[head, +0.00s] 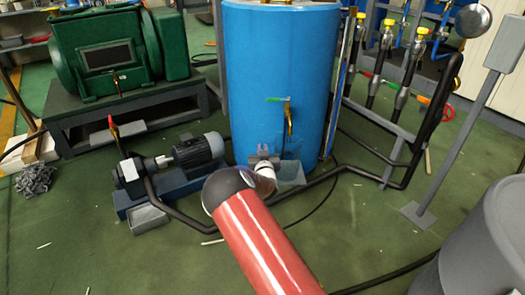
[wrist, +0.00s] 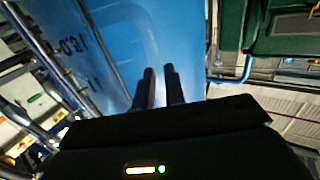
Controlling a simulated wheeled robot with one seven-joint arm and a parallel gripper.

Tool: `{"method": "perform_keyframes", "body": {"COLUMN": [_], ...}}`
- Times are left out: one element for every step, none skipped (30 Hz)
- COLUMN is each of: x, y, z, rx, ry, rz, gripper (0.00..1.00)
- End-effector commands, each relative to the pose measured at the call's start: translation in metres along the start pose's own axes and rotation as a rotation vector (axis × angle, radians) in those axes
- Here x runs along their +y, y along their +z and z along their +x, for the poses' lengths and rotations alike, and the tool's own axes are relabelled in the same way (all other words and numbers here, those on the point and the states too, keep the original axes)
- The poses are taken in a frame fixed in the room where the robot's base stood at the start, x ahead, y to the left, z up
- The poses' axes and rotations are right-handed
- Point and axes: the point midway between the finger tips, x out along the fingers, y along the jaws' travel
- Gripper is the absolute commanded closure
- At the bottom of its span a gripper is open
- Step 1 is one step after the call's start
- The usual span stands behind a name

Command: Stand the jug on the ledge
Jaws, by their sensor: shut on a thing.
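My gripper (head: 263,152) is in front of the lower part of the blue tank in the head view, at the end of my red arm. In the wrist view its two dark fingers (wrist: 160,88) are close together. They are shut on the jug, a clear, see-through vessel that shows faintly beside the gripper (head: 290,168) in the head view. In the wrist view only a pale, curved outline of it (wrist: 152,38) shows against the blue. Its rim and handle are hard to make out. I cannot pick out the ledge for certain in either view.
The blue tank (head: 280,70) has a green-handled tap (head: 288,115) just above the gripper. A pump with a grey motor (head: 195,150) stands left, and black pipes (head: 365,170) run low to the right. A grey drum (head: 480,245) is at right front. Green floor at front left is mostly clear.

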Motion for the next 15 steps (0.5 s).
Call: {"method": "perform_keyframes", "body": {"x": [0.0001,0.0001,0.0002,0.0001,0.0001,0.0001,0.0001,0.0001,0.0001,0.0001,0.0001,0.0001,0.0001,0.0001,0.0001], "y": [0.0010,0.0014,0.0019,0.0023,0.0020,0.0015,0.0015,0.0015,0.0016,0.0017,0.0017,0.0018,0.0018,0.0018,0.0019], "z": [0.0001,0.0001,0.0001,0.0001,0.0001,0.0001,0.0001,0.0001,0.0001,0.0001,0.0001,0.0001,0.0001,0.0000,0.0000], "rx": [0.001,0.001,0.001,0.001,0.001,0.001,0.001,0.001,0.001,0.001,0.001,0.000,0.000,0.000,0.000], "ry": [0.000,0.000,0.000,0.000,0.000,0.000,0.000,0.000,0.000,0.000,0.000,0.000,0.000,0.000,0.000], "rz": [0.000,0.000,0.000,0.000,0.000,0.000,0.000,0.000,0.000,0.000,0.000,0.000,0.000,0.000,0.000], "gripper": [1.00,1.00,1.00,1.00,0.87,0.82,0.78,0.74,0.69,0.65,0.63,0.63,0.63,0.63,0.63]}}
